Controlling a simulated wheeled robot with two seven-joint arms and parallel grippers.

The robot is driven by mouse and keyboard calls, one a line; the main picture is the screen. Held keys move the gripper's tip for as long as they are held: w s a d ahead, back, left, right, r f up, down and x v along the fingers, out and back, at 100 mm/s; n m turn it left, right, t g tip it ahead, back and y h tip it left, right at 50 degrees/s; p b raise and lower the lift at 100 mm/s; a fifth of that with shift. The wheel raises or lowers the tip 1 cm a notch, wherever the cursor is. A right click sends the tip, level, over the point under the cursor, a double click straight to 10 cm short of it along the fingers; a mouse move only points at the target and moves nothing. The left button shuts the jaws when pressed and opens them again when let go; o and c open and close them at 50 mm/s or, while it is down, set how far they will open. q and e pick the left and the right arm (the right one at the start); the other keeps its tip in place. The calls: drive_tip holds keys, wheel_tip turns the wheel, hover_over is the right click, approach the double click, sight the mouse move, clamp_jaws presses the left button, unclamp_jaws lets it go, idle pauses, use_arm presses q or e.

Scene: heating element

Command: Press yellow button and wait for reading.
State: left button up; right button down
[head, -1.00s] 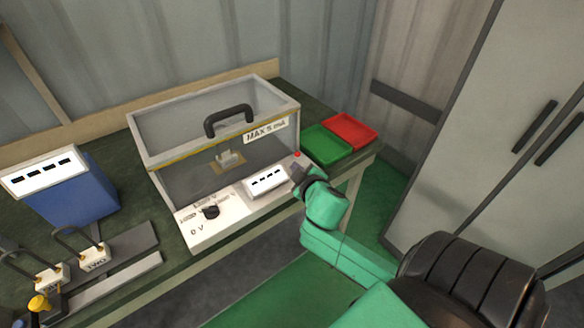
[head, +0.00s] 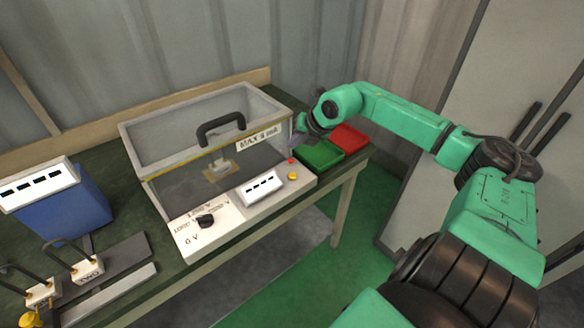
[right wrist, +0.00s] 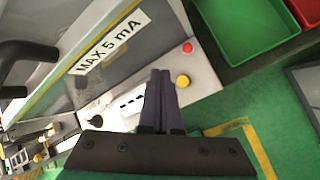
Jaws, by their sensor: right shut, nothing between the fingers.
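The yellow button (head: 292,176) sits on the right end of the white control panel (head: 228,213) in front of the clear test box (head: 207,140). It also shows in the right wrist view (right wrist: 183,81), just right of the fingertips and apart from them. A red indicator (head: 291,161) is just behind it. The small white display (head: 261,187) shows dark digit slots; I cannot read a value. My right gripper (head: 297,139) is shut and empty, raised above the box's right end; in the right wrist view its fingers (right wrist: 160,76) are together. My left gripper is not in view.
A green tray (head: 320,155) and a red tray (head: 349,137) lie right of the box. The box has a black handle (head: 221,128) on top. A blue meter (head: 62,205) and padlock-like pieces (head: 86,268) are at the left. A grey cabinet stands at the right.

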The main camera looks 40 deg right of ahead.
sight(293, 177)
drive_tip(key=shift+f, duration=0.1)
wheel_tip(293, 177, down, 9)
drive_tip(key=b, duration=0.6)
drive_tip(key=shift+a, duration=0.1)
idle(1.8)
drive_tip(key=shift+f+b, duration=0.3)
drive_tip(key=shift+b, duration=0.2)
drive_tip(key=shift+f+b, duration=0.4)
drive_tip(key=shift+f, duration=0.05)
idle(0.4)
idle(0.3)
drive_tip(key=shift+r+p, duration=0.65)
drive_tip(key=shift+r, duration=0.25)
